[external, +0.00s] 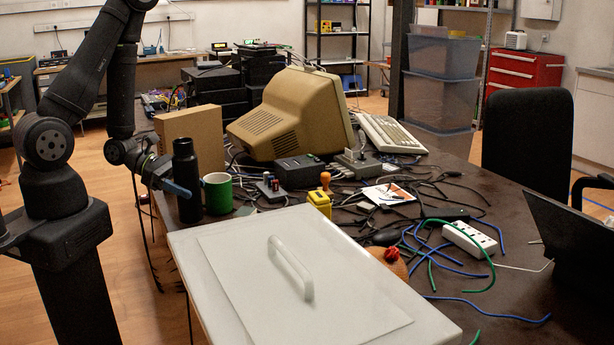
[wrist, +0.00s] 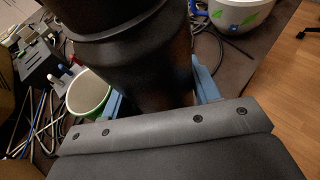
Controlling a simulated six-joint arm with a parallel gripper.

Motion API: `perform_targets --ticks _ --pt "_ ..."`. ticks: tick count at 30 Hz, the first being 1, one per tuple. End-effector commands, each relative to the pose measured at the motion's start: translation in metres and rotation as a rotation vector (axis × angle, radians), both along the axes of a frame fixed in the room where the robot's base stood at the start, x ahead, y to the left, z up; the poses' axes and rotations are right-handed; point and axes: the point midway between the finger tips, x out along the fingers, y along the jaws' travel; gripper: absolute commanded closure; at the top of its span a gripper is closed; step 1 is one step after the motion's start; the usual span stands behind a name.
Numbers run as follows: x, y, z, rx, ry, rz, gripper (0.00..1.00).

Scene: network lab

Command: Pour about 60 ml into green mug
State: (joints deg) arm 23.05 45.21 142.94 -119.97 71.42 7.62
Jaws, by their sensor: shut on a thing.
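A black bottle (external: 185,170) stands upright at the left edge of the dark table in the external view. My gripper (external: 178,188) is shut on it, with a blue finger showing across its side. In the wrist view the bottle (wrist: 135,50) fills the space between the blue fingers of my gripper (wrist: 160,90). The green mug (external: 217,194) stands upright just right of the bottle. In the wrist view the mug (wrist: 88,94) shows its pale inside, left of the bottle. I cannot tell whether the bottle's base touches the table.
A large white lidded box (external: 350,295) fills the front. A cardboard box (external: 190,135) and a beige monitor (external: 285,115) stand behind the mug. Cables, a yellow block (external: 320,203) and a power strip (external: 470,238) clutter the table to the right. A white patterned pot (wrist: 240,14) shows in the wrist view.

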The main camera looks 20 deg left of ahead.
Motion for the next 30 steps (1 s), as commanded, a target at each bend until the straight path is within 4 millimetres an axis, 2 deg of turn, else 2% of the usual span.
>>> perform_targets --ticks 6,19,30 --pt "0.0001 0.0000 -0.0068 -0.001 0.000 0.001 0.86" --pt "-0.0001 0.0000 -0.0070 0.000 0.011 0.001 0.86" --pt "-0.0013 0.0002 -0.0044 0.028 0.155 0.001 0.86"
